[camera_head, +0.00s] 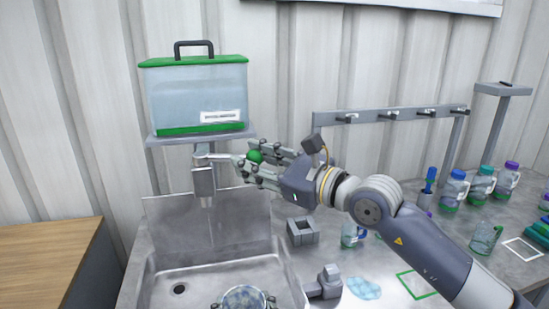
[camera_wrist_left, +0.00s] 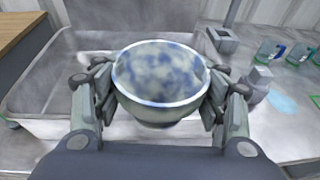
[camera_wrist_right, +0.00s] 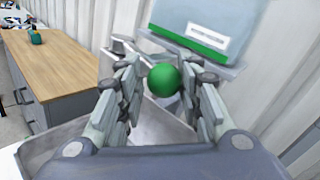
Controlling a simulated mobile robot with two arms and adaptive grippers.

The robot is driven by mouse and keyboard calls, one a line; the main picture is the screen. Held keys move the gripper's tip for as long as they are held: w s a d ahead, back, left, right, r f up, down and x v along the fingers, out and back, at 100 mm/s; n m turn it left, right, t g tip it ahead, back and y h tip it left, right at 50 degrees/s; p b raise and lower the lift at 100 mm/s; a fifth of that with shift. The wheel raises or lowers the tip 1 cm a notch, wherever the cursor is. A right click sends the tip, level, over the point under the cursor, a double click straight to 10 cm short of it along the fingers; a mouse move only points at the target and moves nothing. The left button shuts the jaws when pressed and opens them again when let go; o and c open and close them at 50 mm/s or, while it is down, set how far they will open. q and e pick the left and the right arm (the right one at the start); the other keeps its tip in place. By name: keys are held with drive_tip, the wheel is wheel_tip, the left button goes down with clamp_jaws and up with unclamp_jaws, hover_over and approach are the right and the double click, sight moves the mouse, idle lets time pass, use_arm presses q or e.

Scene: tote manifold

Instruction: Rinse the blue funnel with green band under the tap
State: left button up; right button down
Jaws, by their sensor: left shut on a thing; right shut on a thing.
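A round vessel with mottled blue and white inside and a pale rim, likely the funnel (camera_wrist_left: 160,72), is held over the sink; in the head view it shows at the bottom edge (camera_head: 243,298). Its green band is not visible. My left gripper (camera_wrist_left: 160,92) is shut on it from both sides. The grey tap (camera_head: 204,181) hangs below the tote, above and behind the funnel. A green ball knob (camera_wrist_right: 164,80) sits at the tap's lever. My right gripper (camera_head: 259,161) is shut around this knob. I cannot tell whether water runs.
The metal sink (camera_head: 160,287) lies below the tap. A green-lidded tote (camera_head: 195,95) stands on a shelf above. Grey blocks (camera_head: 302,232) and a blue patch (camera_head: 363,288) are right of the sink, with several bottles (camera_head: 454,190) farther right. A wooden-topped cabinet (camera_head: 45,260) is at left.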

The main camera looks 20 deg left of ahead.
drive_tip(key=shift+w+d+r, duration=0.15)
drive_tip(key=shift+r, duration=0.25)
drive_tip(key=c, duration=1.4)
unclamp_jaws()
drive_tip(key=shift+c, duration=0.2)
drive_tip(key=shift+o, duration=0.8)
drive_tip(key=shift+w+f, duration=0.1)
drive_tip(key=shift+a+f, duration=0.2)
drive_tip(key=shift+d, duration=0.45)
drive_tip(key=v, duration=1.1)
